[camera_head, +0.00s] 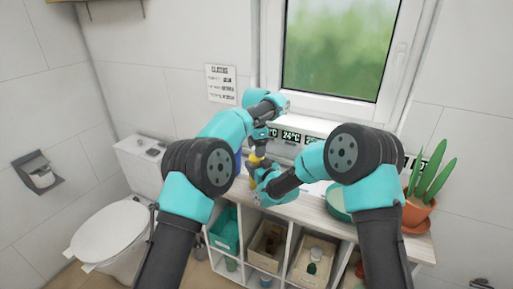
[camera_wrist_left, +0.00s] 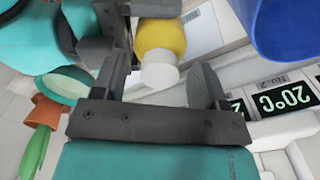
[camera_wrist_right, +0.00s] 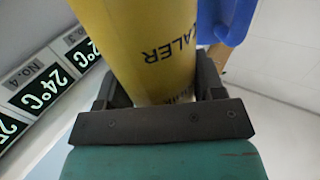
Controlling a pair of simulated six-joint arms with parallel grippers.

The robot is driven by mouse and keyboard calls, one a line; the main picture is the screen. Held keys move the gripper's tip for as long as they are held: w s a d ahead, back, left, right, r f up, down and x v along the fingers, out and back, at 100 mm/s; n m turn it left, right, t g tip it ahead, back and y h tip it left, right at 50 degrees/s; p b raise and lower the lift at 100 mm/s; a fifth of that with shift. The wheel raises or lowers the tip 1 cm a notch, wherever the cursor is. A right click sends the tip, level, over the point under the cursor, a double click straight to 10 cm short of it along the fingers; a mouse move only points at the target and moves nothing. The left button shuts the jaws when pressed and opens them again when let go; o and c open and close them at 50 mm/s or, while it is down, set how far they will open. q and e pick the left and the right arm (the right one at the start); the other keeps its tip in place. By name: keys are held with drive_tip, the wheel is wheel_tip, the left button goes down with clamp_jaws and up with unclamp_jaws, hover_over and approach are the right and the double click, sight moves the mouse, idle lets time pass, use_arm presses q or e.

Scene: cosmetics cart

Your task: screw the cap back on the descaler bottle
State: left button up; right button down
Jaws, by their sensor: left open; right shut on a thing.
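The yellow descaler bottle (camera_wrist_right: 140,40), with "ALER" lettering visible, is held in my right gripper (camera_wrist_right: 160,88). In the left wrist view the bottle (camera_wrist_left: 160,38) shows its yellow shoulder with a white cap (camera_wrist_left: 159,73) at its top end. My left gripper (camera_wrist_left: 163,75) is open, its two fingers on either side of the white cap with gaps. In the head view the bottle (camera_head: 257,159) is a small yellow patch between both grippers, mostly hidden by my arms. I cannot tell how tightly the cap sits.
A blue container (camera_wrist_left: 287,28) stands close by the bottle. Temperature displays (camera_head: 291,135) line the back of the cart top (camera_head: 310,207). A teal bowl (camera_head: 338,203) and a potted plant (camera_head: 418,208) are to the right. A toilet (camera_head: 110,232) stands left.

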use_arm(q)
drive_tip(key=shift+r, duration=3.8)
use_arm(e)
drive_tip(key=shift+c, duration=0.8)
unclamp_jaws()
drive_tip(key=shift+s, duration=0.15)
drive_tip(key=v, duration=1.7)
drive_tip(key=shift+d, duration=0.1)
